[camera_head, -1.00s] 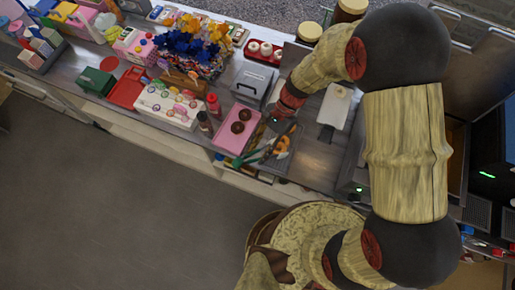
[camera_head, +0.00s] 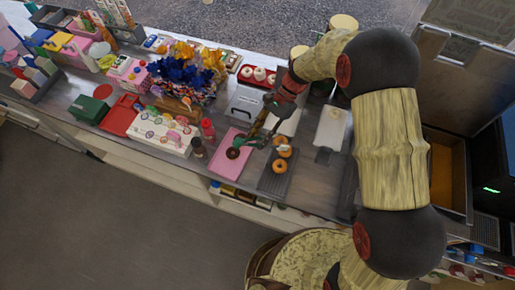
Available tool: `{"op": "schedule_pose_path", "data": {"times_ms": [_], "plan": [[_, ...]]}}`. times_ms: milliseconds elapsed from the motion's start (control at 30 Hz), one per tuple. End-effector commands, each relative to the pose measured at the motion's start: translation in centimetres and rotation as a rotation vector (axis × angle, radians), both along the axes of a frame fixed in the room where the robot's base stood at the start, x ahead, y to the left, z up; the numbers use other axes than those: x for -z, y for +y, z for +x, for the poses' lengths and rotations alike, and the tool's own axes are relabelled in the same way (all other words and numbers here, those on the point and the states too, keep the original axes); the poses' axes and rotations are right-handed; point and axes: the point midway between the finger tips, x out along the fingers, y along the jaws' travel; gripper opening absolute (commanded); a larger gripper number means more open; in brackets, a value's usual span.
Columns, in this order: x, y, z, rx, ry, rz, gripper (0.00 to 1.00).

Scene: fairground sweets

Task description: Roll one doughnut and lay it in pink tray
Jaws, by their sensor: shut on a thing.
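My gripper (camera_head: 267,127) is shut on a slim tool with green ends, which looks like tongs (camera_head: 242,142). The tool reaches left over the pink tray (camera_head: 223,172). One dark chocolate doughnut (camera_head: 233,153) shows in the pink tray, close below the tool's tip. I cannot tell whether the tool touches it or grips anything. The upper part of the pink tray is partly hidden behind the tool. Two golden doughnuts, one upper (camera_head: 285,152) and one lower (camera_head: 279,166), lie on a dark grey tray (camera_head: 270,184) right of the pink tray.
Pale shallow trays, one nearer (camera_head: 288,122) and one farther right (camera_head: 330,127), lie behind and right of the doughnuts. A grey box (camera_head: 243,104), a red bottle (camera_head: 208,129) and a white sweets board (camera_head: 160,132) stand left. A red tray (camera_head: 258,76) holds white round things.

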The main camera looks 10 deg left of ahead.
Motion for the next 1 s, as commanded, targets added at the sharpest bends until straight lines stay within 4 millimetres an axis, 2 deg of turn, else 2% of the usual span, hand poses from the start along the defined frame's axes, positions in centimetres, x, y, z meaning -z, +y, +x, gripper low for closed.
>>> {"op": "schedule_pose_path", "data": {"times_ms": [1000], "plan": [[0.2,1.7,14.7,0.129,0.0,0.001,0.0]]}}
